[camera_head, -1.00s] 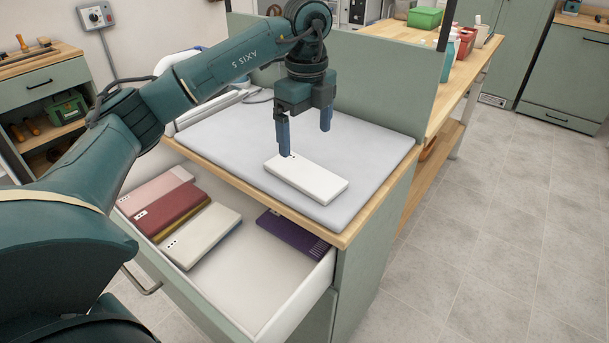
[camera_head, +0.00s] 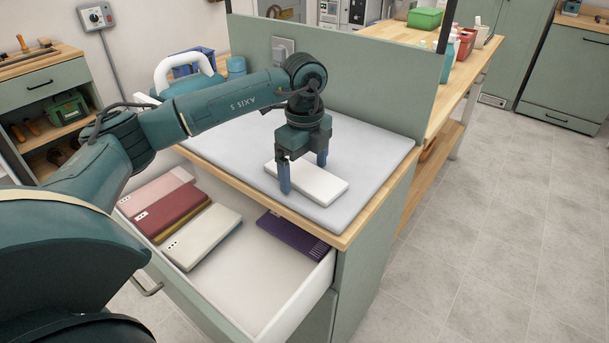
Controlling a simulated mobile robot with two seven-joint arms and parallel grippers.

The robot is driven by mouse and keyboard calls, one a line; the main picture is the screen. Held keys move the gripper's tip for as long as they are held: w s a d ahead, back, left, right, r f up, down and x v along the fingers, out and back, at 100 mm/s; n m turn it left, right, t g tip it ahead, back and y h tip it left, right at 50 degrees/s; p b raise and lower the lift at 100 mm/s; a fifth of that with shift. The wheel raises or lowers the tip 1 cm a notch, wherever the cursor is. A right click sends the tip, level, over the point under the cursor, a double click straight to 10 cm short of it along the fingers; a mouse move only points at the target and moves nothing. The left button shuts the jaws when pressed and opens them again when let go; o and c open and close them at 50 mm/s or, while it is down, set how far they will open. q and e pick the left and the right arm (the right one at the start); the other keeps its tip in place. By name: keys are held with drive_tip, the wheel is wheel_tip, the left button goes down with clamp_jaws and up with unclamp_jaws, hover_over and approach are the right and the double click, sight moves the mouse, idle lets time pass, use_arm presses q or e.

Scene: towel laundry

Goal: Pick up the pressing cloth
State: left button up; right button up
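A white folded cloth (camera_head: 320,187), which I take as the pressing cloth, lies flat on the pale grey pad (camera_head: 225,142) on top of the counter. My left gripper (camera_head: 304,173) points down over the cloth's far-left part. Its two blue fingers are apart, one at the near-left side and one towards the far side. The fingertips are low, near the height of the cloth. Whether they touch it cannot be told. The gripper and fingers hide part of the cloth. My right gripper is not in view.
An open drawer (camera_head: 285,316) below the counter holds folded towels: pink, dark red (camera_head: 172,213), cream (camera_head: 202,238) and purple (camera_head: 292,235). A green panel (camera_head: 385,85) stands behind the pad. A white-handled teal item (camera_head: 188,72) stands at the back left.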

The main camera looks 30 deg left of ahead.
use_arm(q)
drive_tip(key=c, duration=0.9)
drive_tip(key=shift+r, duration=0.1)
drive_tip(key=shift+c, duration=0.2)
